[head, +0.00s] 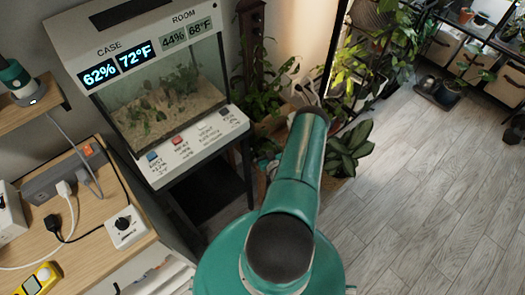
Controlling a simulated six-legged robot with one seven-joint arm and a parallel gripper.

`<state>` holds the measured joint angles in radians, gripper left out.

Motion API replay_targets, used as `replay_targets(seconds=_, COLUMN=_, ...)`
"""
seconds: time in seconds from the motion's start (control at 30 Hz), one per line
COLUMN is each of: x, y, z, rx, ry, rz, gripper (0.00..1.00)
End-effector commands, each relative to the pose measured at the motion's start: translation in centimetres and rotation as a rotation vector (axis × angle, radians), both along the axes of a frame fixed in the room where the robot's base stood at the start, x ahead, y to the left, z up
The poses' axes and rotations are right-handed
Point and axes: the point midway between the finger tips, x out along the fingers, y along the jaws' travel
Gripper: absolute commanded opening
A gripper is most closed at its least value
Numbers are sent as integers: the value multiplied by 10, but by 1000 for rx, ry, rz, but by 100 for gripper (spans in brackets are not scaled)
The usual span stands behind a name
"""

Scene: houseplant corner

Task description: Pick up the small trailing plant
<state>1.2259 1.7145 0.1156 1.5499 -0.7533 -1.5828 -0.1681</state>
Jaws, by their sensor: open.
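I cannot single out the small trailing plant with certainty. Leafy green plants (262,102) crowd the corner just right of the display case, around a dark wooden post. A broad-leaved plant (347,148) sits low, right of my arm. Small plants (150,118) also stand on sand inside the glass case. My teal arm rises from the bottom middle toward the corner plants and covers part of them. My gripper does not show clearly; the far end of the arm is hidden behind its own link.
The display case (160,165) on a dark stand is left of my arm. A wooden desk (85,235) with plugs, cables and a yellow meter (40,280) is at lower left. Shelves with bins (437,45) stand at the back right. The grey plank floor (430,190) is mostly clear.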

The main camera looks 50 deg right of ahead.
Motion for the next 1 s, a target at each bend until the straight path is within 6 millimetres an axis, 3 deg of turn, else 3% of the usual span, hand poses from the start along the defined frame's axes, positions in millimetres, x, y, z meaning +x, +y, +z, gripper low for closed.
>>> replay_targets(seconds=0.07, x=0, y=0, z=0, rx=0, ry=0, rz=0, gripper=98)
replay_targets(seconds=0.3, x=0, y=0, z=0, rx=0, ry=0, rz=0, gripper=54)
replay_targets(seconds=0.67, x=0, y=0, z=5, rx=0, ry=0, rz=0, gripper=54)
replay_targets(seconds=1.0, x=0, y=-1, z=45, rx=-2, ry=-1, rz=1, gripper=54)
